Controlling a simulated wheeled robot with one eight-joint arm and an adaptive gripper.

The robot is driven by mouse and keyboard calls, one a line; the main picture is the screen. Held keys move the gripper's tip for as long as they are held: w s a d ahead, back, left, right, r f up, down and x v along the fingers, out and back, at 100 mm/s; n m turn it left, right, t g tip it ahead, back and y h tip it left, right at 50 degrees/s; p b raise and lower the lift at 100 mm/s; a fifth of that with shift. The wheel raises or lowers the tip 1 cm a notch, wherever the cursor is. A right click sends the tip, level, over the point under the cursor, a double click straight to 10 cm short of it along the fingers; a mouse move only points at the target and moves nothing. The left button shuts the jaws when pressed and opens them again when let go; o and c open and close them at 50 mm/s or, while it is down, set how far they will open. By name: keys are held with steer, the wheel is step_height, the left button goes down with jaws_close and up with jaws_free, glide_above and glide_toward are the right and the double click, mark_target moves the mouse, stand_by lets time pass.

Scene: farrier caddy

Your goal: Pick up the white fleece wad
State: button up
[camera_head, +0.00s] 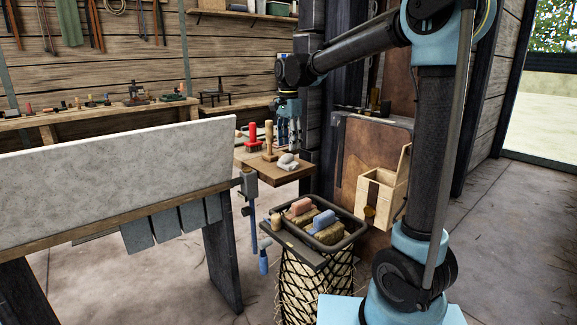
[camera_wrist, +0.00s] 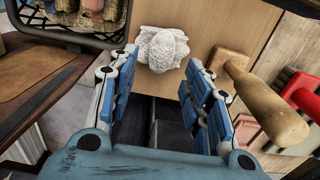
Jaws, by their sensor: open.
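The white fleece wad (camera_wrist: 161,48) is a lumpy white piece lying on the wooden board, seen in the wrist view just beyond my fingertips and between their lines. In the head view the fleece wad (camera_head: 287,162) sits near the front of the small wooden board (camera_head: 262,173). My gripper (camera_wrist: 162,72) is open, with blue-padded fingers on both sides and nothing between them. In the head view my gripper (camera_head: 288,133) hangs above the board, pointing down, close over the wad. Nothing hides the wad's top in the wrist view.
A wooden-handled tool (camera_wrist: 262,100) stands close to my right finger in the wrist view. A red-handled tool (camera_head: 251,136) stands behind it. A dark tray of brushes (camera_head: 340,238) lies lower in front. A dark post (camera_head: 309,110) rises beside the board.

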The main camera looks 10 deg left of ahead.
mark_target(288, 155)
steer(key=f, duration=0.5)
steer(key=shift+s+a, duration=0.2)
steer(key=shift+r, duration=0.1)
jaws_close()
